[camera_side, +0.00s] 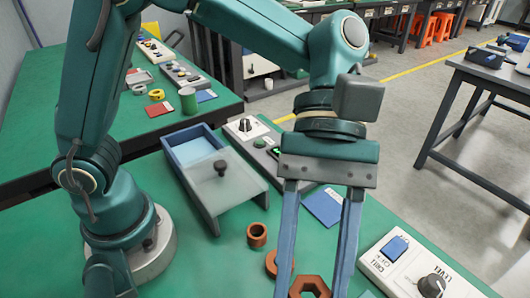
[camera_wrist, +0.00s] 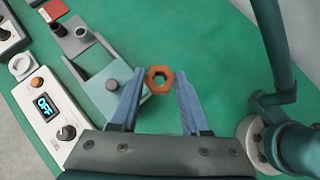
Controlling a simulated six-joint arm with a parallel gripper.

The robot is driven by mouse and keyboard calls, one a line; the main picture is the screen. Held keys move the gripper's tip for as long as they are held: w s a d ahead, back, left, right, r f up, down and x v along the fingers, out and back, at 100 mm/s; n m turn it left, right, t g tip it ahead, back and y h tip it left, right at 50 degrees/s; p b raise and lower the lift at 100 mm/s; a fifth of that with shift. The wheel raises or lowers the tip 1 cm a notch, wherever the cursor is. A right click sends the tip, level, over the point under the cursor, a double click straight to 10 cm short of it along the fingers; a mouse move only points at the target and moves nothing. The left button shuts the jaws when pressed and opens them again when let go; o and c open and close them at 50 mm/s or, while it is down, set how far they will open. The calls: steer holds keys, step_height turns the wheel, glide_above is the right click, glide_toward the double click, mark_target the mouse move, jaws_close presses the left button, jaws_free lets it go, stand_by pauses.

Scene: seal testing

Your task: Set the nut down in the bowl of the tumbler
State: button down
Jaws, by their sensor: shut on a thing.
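My gripper (camera_side: 316,280) points down and its two long blue fingers are shut on an orange-brown hexagonal nut (camera_side: 311,286). In the side view the nut is low between the fingertips and cut by the bottom edge. In the wrist view my gripper (camera_wrist: 159,82) has the nut (camera_wrist: 150,84) between its fingertips, its round hole facing the camera. The green surface shows behind it. I cannot make out with certainty which thing is the tumbler or its bowl.
A box (camera_side: 213,226) with a grey knobbed lid stands left of my fingers. A copper-coloured bushing (camera_side: 257,235) stands beside it, and a similar ring (camera_side: 271,262) is partly behind a finger. A white panel (camera_side: 395,262) with a black knob lies right.

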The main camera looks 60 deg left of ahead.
steer(key=shift+r, duration=0.85)
steer(key=w+a+f+m+y, duration=0.1)
steer(key=a+m+y, duration=0.1)
steer(key=a, duration=0.6)
steer(key=w+a+f+m+g+y, duration=0.1)
steer(key=a+f+m+y, duration=0.1)
steer(key=a+m, duration=0.3)
steer(key=w+a+f+m+g+y, duration=0.1)
steer(key=a+m+y, duration=0.3)
steer(key=a, duration=0.8)
steer(key=shift+w+f, duration=0.4)
steer(key=shift+w, duration=0.15)
steer(key=s+a+r+m+t+y, duration=0.25)
steer(key=s+a+m, duration=0.3)
steer(key=a, duration=0.45)
steer(key=s+a+r+m+t+y, duration=0.2)
steer(key=s+a+m+t+y, duration=0.3)
steer(key=a, duration=0.6)
steer(key=w+d+f, duration=0.1)
steer(key=w+f, duration=0.2)
steer(key=f, duration=0.1)
steer(key=w+d+f+g, duration=0.1)
steer(key=w+d+f, duration=0.1)
steer(key=w+f, duration=0.1)
steer(key=w+d+f+m+g+h, duration=0.1)
steer(key=w+f, duration=0.3)
steer(key=w, duration=0.1)
steer(key=shift+w+d+f+g, duration=0.25)
steer(key=shift+d+f, duration=0.1)
steer(key=shift+f, duration=2.05)
